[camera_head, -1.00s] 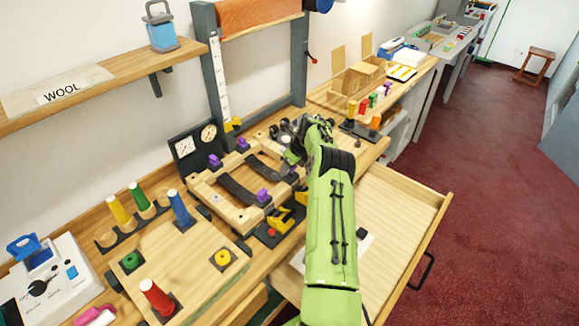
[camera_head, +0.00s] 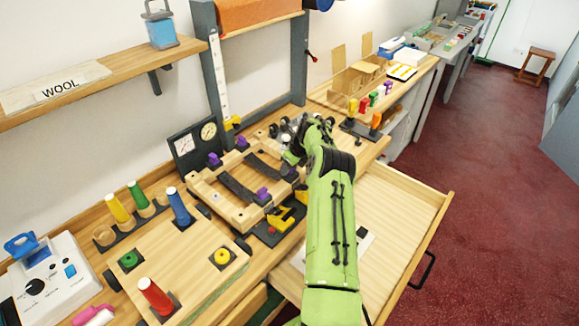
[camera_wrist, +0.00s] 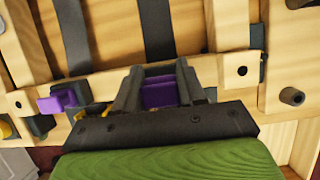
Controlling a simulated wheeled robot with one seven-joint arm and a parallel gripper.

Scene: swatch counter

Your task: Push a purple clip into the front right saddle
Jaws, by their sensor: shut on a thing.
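The wooden frame (camera_head: 232,215) lies on the bench with dark straps (camera_head: 237,187) across it. Purple clips sit at its back side (camera_head: 214,159) and (camera_head: 242,143), and one at its front rail (camera_head: 263,195). That front clip seems to be the one at the left in the wrist view (camera_wrist: 58,101). My gripper (camera_wrist: 160,75) is shut on another purple clip (camera_wrist: 160,92), at the front rail (camera_wrist: 215,68) by the end of the right strap (camera_wrist: 157,30). The saddle under this clip is hidden by the fingers. I cannot tell whether the clip is fully seated.
A yellow and black device (camera_head: 281,219) stands just in front of the frame. A pegged wooden board (camera_head: 185,262) lies to the left. An open drawer (camera_head: 400,205) sticks out at the right under my arm. Two gauges (camera_head: 195,145) stand behind the frame.

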